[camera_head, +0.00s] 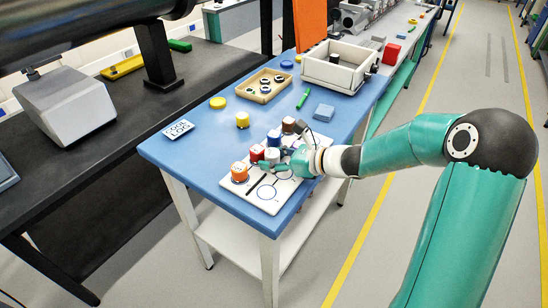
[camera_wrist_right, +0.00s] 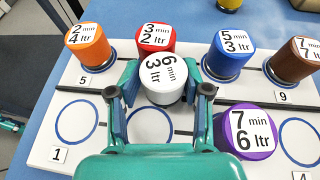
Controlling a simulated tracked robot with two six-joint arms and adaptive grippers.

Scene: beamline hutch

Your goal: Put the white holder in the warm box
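The white holder (camera_wrist_right: 163,82), labelled "6 min 3 ltr", sits between the two fingers of my right gripper (camera_wrist_right: 161,88), which look closed against its sides. An empty blue ring shows just below it; whether the holder is clear of the board is hard to tell. In the head view my right gripper (camera_head: 286,160) reaches over the board from the right, and the white holder (camera_head: 272,155) shows at its tip. A white open-topped box (camera_head: 336,75) stands farther back on the blue table; I cannot tell for certain that it is the warm box. My left gripper is not visible.
Orange (camera_wrist_right: 88,38), red (camera_wrist_right: 155,36), blue (camera_wrist_right: 230,55), brown (camera_wrist_right: 293,62) and purple (camera_wrist_right: 246,131) holders stand close around on the white board (camera_head: 262,203). A wooden tray (camera_head: 259,92), green block (camera_head: 303,98) and grey-blue block (camera_head: 323,112) lie towards the box.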

